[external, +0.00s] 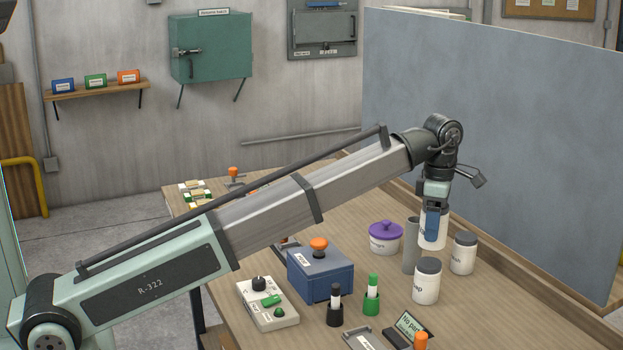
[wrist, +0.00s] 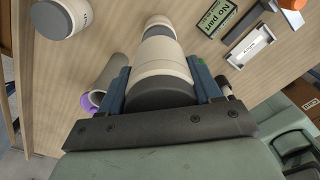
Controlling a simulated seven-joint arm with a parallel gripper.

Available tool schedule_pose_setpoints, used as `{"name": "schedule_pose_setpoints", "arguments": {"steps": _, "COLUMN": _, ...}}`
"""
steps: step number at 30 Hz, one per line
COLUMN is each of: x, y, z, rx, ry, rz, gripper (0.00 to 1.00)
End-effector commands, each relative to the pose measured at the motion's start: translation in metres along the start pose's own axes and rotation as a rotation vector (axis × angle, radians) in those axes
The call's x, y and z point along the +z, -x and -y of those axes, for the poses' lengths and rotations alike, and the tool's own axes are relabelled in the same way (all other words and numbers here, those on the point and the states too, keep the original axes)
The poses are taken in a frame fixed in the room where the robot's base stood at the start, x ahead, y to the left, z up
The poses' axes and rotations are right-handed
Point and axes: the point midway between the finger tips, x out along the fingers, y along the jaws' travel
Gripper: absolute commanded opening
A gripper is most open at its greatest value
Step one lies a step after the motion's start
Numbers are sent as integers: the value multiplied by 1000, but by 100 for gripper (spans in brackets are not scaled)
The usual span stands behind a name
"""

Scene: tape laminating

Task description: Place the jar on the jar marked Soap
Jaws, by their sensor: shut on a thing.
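My gripper (external: 433,224) is shut on a white jar (external: 441,236) and holds it upright, apparently above the table. In the wrist view, the held jar (wrist: 160,63) sits between the blue fingers with its dark lid nearest me. A white jar with a grey lid (external: 427,284) stands in front of the held jar in the external view. A second white jar with a grey lid (external: 463,254) stands to the right; it also shows in the wrist view (wrist: 62,18). Their labels are too small to read surely, so I cannot tell which says Soap.
A grey cylinder (external: 411,246) and a purple-lidded pot (external: 385,239) stand close on the left. A blue box with an orange knob (external: 320,275), black and green markers and a small sign (external: 411,325) are nearer the front. A grey panel (external: 490,140) rises behind.

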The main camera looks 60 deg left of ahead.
Motion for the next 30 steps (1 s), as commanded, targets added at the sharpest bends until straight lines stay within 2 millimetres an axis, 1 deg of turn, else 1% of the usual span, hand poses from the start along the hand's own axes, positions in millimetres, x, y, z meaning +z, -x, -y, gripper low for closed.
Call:
{"name": "schedule_pose_setpoints", "arguments": {"steps": 5, "x": 0, "y": -12, "z": 0, "rx": 0, "ry": 0, "rz": 0, "gripper": 24}}
{"name": "schedule_pose_setpoints", "arguments": {"steps": 12, "x": 0, "y": -40, "z": 0, "rx": 0, "ry": 0, "rz": 0, "gripper": 24}}
{"name": "schedule_pose_setpoints", "arguments": {"steps": 25, "x": 0, "y": -45, "z": -1, "rx": 1, "ry": 0, "rz": 1, "gripper": 24}}
{"name": "schedule_pose_setpoints", "arguments": {"steps": 26, "x": 0, "y": -45, "z": -1, "rx": 1, "ry": 0, "rz": 1, "gripper": 65}}
{"name": "schedule_pose_setpoints", "arguments": {"steps": 30, "x": 0, "y": -45, "z": -1, "rx": 1, "ry": 0, "rz": 1, "gripper": 78}}
